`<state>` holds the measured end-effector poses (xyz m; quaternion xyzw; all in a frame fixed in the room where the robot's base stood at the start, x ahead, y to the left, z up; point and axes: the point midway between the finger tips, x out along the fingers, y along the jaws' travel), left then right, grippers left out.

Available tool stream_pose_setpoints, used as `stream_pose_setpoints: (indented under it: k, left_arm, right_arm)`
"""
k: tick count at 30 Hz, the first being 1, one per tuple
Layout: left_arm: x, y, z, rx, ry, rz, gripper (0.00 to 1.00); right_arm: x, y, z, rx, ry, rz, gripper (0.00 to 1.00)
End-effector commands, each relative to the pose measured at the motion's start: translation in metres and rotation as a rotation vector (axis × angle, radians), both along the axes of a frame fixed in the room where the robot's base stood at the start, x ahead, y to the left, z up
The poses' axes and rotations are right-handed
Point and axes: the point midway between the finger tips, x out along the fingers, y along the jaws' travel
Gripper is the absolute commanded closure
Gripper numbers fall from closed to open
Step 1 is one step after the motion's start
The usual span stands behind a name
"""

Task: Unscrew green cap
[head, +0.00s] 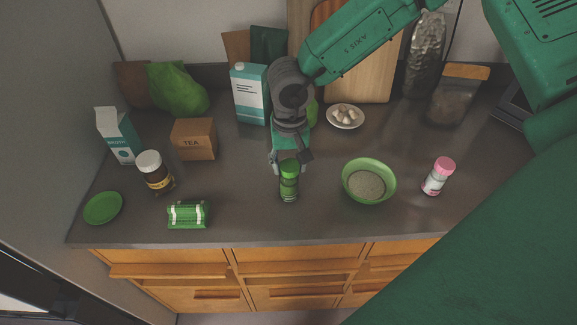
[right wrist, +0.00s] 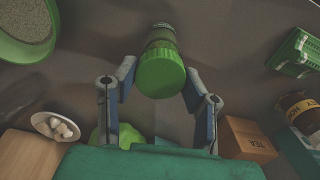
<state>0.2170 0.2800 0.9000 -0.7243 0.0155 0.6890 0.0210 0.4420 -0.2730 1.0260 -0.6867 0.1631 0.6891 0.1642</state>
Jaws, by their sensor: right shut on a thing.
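The green cap (head: 289,168) tops a small upright jar (head: 289,190) near the front middle of the counter. My right gripper (head: 290,163) comes down from above and is shut on the cap, with the jar standing beneath it. In the right wrist view the green cap (right wrist: 161,76) sits between the two fingers of my right gripper (right wrist: 158,82), and the jar body (right wrist: 161,38) extends beyond it. Whether the cap has turned on the jar cannot be told. My left gripper is not in view.
A green bowl (head: 393,193) of grainy food and a pink-capped shaker (head: 438,177) stand to the right. A green-wrapped pack (head: 187,214), a brown jar (head: 155,175) and a tea box (head: 194,139) are to the left. A light blue carton (head: 250,95) stands behind.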

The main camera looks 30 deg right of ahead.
Motion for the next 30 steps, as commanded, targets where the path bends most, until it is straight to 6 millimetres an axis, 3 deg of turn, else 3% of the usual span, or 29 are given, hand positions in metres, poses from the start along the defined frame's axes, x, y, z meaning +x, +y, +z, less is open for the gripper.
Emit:
stream_pose_setpoints:
  k: [11,30]
  left_arm:
    - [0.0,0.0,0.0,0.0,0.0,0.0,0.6]
    - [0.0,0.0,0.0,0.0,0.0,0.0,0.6]
  right_arm:
    - [0.001,0.0,0.004,0.001,-0.003,-0.003,0.88]
    - [0.001,0.0,0.041,0.001,-0.002,-0.004,0.88]
